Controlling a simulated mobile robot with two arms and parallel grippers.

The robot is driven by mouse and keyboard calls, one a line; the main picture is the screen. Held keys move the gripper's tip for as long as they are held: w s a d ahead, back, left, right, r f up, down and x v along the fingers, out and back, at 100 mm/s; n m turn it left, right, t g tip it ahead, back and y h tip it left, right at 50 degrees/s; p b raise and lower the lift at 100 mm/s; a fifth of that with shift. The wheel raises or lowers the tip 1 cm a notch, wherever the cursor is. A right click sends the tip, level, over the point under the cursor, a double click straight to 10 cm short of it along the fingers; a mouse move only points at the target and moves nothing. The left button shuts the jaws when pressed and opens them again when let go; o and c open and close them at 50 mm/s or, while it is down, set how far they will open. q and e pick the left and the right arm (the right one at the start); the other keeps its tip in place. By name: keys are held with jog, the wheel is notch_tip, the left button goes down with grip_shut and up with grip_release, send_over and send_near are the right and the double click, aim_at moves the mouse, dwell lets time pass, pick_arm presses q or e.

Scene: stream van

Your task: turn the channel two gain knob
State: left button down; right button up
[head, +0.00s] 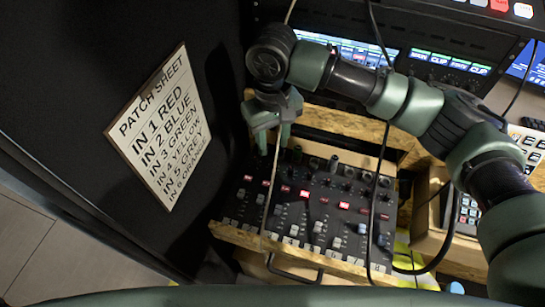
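The mixer (318,222) is a dark panel with rows of knobs, lit red buttons and grey and blue faders, seen in the head view on a wooden shelf. A row of dark knobs (349,172) runs along its far edge. My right gripper (273,150) points down over the far left part of that row. Its two fingers look apart. I cannot tell whether they touch or surround a knob, and they hide the knobs there. The channel two gain knob cannot be singled out. My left gripper is not in view.
A thin pale cable (271,185) hangs past the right gripper and over the mixer. A black cable (382,150) crosses the mixer's right side. A patch sheet (160,130) hangs on the dark wall at left. Lit screens (450,62) stand behind; a keypad device (468,212) sits right.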

aim_at(273, 163)
jog(key=f, duration=0.7)
jog(key=shift+s, duration=0.2)
grip_shut()
